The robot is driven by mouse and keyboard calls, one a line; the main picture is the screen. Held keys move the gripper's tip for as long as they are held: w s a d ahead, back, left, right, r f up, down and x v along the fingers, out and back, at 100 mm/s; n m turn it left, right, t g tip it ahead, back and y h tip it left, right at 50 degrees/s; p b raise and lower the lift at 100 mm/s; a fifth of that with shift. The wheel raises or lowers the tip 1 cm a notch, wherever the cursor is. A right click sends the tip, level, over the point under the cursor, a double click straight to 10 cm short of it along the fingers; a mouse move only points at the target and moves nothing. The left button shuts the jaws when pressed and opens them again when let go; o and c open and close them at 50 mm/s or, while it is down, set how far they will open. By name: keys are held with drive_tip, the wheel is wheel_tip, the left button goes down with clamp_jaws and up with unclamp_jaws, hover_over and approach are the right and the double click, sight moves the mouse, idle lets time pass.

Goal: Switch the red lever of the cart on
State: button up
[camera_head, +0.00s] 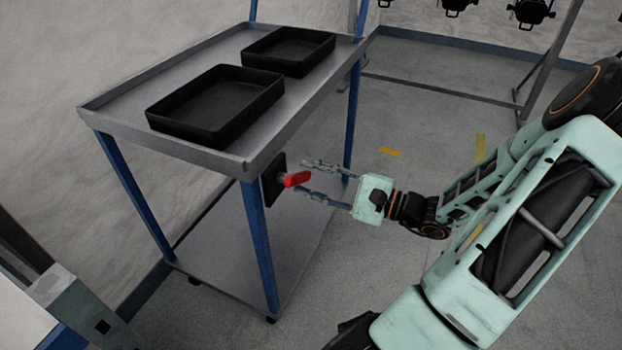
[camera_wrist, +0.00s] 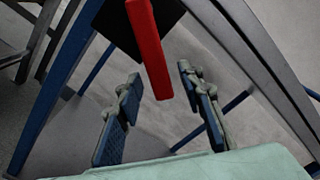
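The cart (camera_head: 249,160) is grey with blue legs, and a black plate (camera_head: 271,183) is fixed to its side below the top tray. The red lever (camera_head: 297,179) sticks out from that plate; in the wrist view the red lever (camera_wrist: 149,45) shows large at the top centre, slightly tilted. My gripper (camera_head: 303,176) is open and empty, its fingers reaching toward the lever from the right. In the wrist view my gripper (camera_wrist: 158,85) has its fingers apart, with the lever's lower end near the gap between the fingertips. I cannot tell whether either finger touches the lever.
Two black trays (camera_head: 217,103) (camera_head: 288,50) stand on the cart's top. The cart's lower shelf (camera_head: 225,262) is bare. A metal stand (camera_head: 545,70) with hanging black lamps is at the back right. The floor right of the cart is clear around yellow marks (camera_head: 390,152).

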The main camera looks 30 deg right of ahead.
clamp_jaws()
idle(0.4)
drive_tip(key=shift+s+a+f+m+p, duration=0.4)
drive_tip(key=shift+a+f+m+p, duration=0.1)
drive_tip(key=shift+m+p, duration=0.7)
drive_tip(key=shift+s+a+f+m+p, duration=0.4)
drive_tip(key=shift+a+f+m+p, duration=0.1)
drive_tip(key=shift+m+p, duration=0.65)
drive_tip(key=shift+s+a+f+m+p, duration=0.4)
drive_tip(key=shift+a+f+m+p, duration=0.1)
drive_tip(key=shift+m+p, duration=0.7)
unclamp_jaws()
